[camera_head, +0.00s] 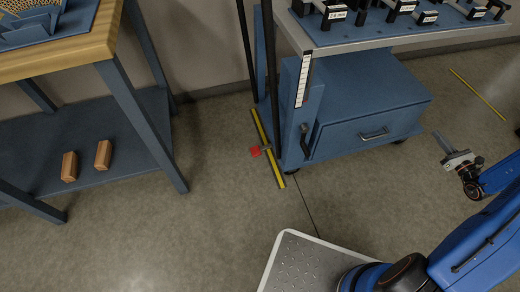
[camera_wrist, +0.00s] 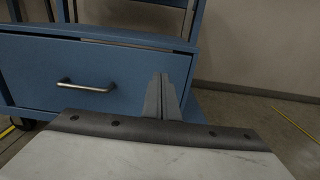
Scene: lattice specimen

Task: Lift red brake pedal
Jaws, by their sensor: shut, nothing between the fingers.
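The red brake pedal (camera_head: 255,151) is small and sits low by the floor at the front left corner of the blue cart, beside a yellow strip. My gripper (camera_head: 437,134) is to the right of the cart, well apart from the pedal. In the wrist view my gripper (camera_wrist: 160,95) shows its fingers together, with nothing between them, in front of the cart's drawer. The pedal does not show in the wrist view.
The blue cart (camera_head: 365,95) has a drawer with a metal handle (camera_wrist: 87,87) and several black labelled parts on top. A wooden-topped bench (camera_head: 70,55) stands left, with two wooden blocks on its lower shelf. Open floor lies between bench and cart. Yellow floor lines run nearby.

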